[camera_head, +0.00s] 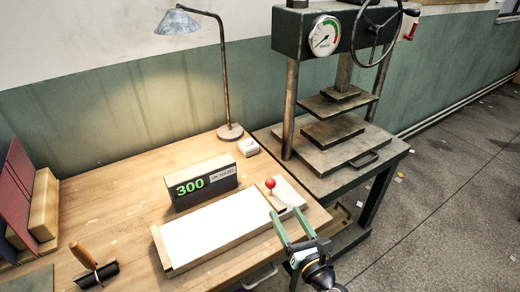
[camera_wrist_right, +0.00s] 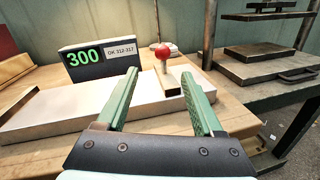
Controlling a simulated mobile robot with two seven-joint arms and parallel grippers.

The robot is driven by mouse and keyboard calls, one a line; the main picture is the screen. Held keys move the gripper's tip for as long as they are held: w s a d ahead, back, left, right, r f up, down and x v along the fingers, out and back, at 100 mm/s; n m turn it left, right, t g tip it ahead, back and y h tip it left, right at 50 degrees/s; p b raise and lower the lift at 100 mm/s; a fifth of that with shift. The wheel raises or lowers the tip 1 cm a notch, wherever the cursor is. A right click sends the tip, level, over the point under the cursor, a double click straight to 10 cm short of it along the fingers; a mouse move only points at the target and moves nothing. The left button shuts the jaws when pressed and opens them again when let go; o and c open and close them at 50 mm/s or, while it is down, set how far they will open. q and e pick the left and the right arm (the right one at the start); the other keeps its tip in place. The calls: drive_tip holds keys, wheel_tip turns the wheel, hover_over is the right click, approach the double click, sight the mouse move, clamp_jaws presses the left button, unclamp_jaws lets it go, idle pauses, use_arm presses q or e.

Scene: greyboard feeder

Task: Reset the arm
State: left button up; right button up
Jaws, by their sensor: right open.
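A white board or sheet (camera_head: 215,225) lies in the feeder. The display (camera_head: 200,184) behind it reads 300 in green, with a label "OK 312-317" in the wrist view. My left gripper is not in view.
A black press (camera_head: 340,130) with a gauge stands at the right. A desk lamp (camera_head: 229,131) and a small white object (camera_head: 248,147) are at the table's back. A wooden-handled roller (camera_head: 92,268) and upright books or boards (camera_head: 18,195) are at the left.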

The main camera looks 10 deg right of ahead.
drive_tip(key=s+f+m+g, duration=0.3)
drive_tip(key=s+f+m, duration=0.2)
drive_tip(key=m, duration=0.6)
drive_tip(key=s+f+m+g+p, duration=0.1)
drive_tip(key=s+f+m+g, duration=0.1)
drive_tip(key=s+f+m, duration=0.4)
drive_tip(key=s+f+m+g, duration=0.3)
drive_tip(key=s+f+m, duration=0.2)
drive_tip(key=m, duration=1.1)
drive_tip(key=s, duration=0.3)
drive_tip(key=shift+s+d+f+m+g, duration=0.3)
drive_tip(key=shift+s, duration=0.1)
drive_tip(key=shift+p, duration=0.3)
